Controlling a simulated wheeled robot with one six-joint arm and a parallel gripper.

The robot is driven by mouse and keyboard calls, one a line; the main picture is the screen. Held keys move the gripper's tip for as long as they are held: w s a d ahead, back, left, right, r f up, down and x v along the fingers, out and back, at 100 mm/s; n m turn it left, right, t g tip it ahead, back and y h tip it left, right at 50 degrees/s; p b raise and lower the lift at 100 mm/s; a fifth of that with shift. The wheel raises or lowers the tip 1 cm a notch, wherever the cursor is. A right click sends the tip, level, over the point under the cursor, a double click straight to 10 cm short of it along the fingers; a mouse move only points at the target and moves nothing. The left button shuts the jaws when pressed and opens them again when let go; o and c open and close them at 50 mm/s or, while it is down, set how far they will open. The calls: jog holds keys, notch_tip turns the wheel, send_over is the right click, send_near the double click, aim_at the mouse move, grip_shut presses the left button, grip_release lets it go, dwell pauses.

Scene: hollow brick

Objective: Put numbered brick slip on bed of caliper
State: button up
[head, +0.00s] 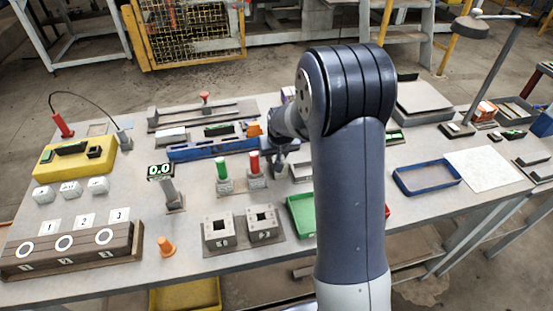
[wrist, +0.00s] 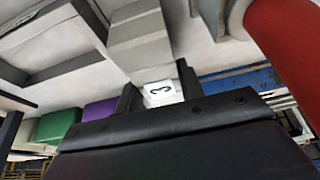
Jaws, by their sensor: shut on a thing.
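My gripper (wrist: 159,84) is shut on a small white numbered brick slip (wrist: 160,94), whose dark figure looks like a 2 or a 3. A finger is on each side of it. In the head view my gripper (head: 281,164) hangs over the middle of the table, partly behind my arm, and the slip cannot be made out there. A long blue rail (head: 208,149), which looks like the caliper bed, lies just left of my gripper. A blue edge (wrist: 238,80) also shows right of the fingers in the wrist view. I cannot tell whether the slip touches anything.
Red (head: 254,163) and green (head: 222,169) upright handles stand close to my gripper. A 0.0 display (head: 160,171) stands on a post at left. Two hollow blocks (head: 218,233) sit in front, beside a green tray (head: 302,214). A grey stepped block (wrist: 140,42) is near the slip.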

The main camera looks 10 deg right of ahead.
jog(key=c, duration=0.5)
jog(key=shift+r, duration=0.1)
